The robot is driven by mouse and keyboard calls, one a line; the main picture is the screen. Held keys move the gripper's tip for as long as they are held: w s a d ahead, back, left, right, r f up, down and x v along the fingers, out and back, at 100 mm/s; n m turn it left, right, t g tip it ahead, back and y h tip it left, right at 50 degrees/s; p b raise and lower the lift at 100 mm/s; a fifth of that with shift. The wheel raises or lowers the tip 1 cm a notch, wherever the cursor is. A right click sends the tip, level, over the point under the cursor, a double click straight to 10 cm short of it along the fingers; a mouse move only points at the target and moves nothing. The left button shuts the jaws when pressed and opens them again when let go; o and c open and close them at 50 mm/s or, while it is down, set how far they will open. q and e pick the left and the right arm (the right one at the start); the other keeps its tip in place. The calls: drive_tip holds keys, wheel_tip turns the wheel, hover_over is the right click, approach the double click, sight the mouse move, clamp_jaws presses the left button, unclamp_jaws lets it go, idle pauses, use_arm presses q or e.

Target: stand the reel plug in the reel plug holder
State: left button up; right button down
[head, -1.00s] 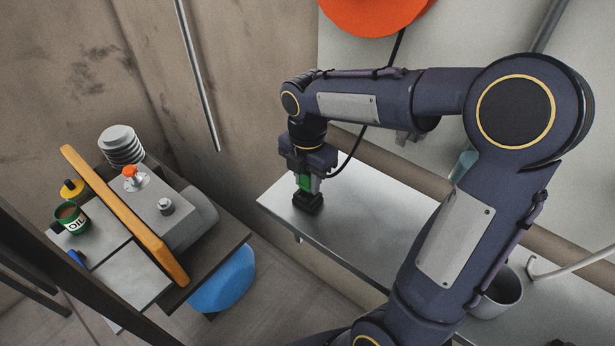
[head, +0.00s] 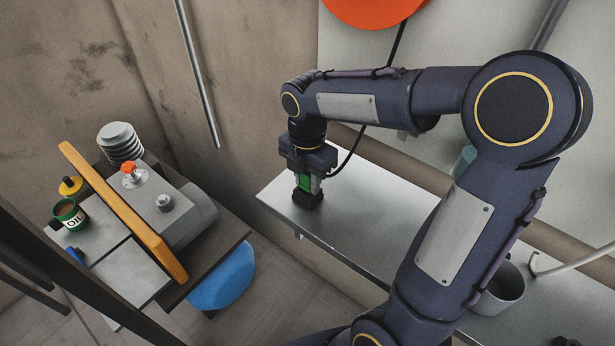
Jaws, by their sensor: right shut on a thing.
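My right gripper (head: 305,180) points down over the left end of the metal shelf. It is shut on the reel plug (head: 305,183), of which a green part shows between the fingers. A dark cable runs from the plug up to the orange reel (head: 371,7) at the top. Directly under the plug is a black block (head: 307,199) on the shelf, seemingly the reel plug holder. The plug looks upright and meets the block; how deep it sits is hidden. My left gripper is not in view.
The metal shelf (head: 345,222) runs along the wall, with a grey cup (head: 503,290) at its right. A blue stool (head: 222,280) stands below.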

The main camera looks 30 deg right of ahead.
drive_tip(key=shift+f, duration=0.2)
drive_tip(key=c, duration=1.1)
unclamp_jaws()
drive_tip(key=shift+o, duration=0.2)
drive_tip(key=shift+r, duration=0.15)
wheel_tip(320, 180, up, 9)
drive_tip(key=p, duration=0.8)
